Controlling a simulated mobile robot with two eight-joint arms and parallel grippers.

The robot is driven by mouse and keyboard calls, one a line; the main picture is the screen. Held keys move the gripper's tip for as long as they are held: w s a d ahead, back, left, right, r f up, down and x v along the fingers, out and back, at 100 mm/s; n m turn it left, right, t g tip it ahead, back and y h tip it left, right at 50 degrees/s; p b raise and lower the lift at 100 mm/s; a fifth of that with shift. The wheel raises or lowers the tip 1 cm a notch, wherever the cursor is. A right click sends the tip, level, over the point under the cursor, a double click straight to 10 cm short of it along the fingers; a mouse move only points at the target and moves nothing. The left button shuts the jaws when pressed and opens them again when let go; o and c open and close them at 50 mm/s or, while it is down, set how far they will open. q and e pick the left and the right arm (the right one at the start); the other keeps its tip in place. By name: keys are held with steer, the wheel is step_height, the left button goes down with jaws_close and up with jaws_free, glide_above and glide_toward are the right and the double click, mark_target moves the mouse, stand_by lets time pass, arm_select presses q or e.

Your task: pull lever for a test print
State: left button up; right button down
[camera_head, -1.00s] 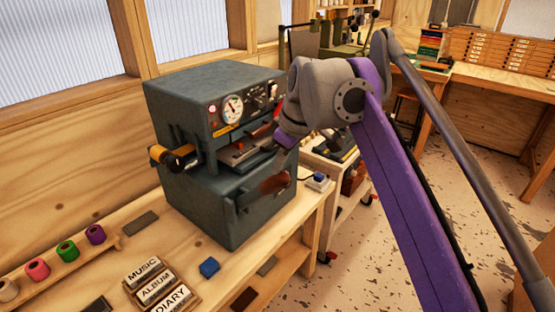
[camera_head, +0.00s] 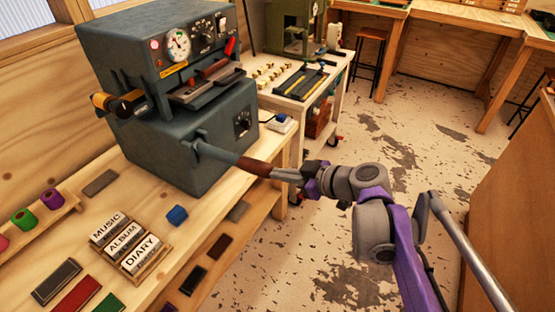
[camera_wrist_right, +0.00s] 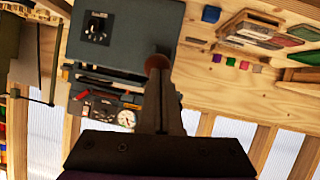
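The dark grey-green press (camera_head: 160,80) stands on the wooden bench, with a round gauge and knobs on its upper front. Its lever (camera_head: 225,157) sticks out from the lower front toward the right and ends in a brown wooden grip. My right gripper (camera_head: 277,172) is at the end of this grip, its fingers closed around it. In the right wrist view, the grip's round brown end (camera_wrist_right: 157,62) shows at the tips of the nearly closed fingers (camera_wrist_right: 160,90). The front of the press also shows in that view (camera_wrist_right: 120,35). My left gripper is not in view.
Coloured foil rolls (camera_head: 25,219) stand at the left. A white cart (camera_head: 338,70) stands behind.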

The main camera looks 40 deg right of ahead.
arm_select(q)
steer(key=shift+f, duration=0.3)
arm_select(e)
steer(key=shift+f, duration=1.1)
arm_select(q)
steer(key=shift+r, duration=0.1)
arm_select(e)
steer(key=shift+a+r, duration=0.1)
steer(key=shift+r, duration=0.05)
stand_by(0.5)
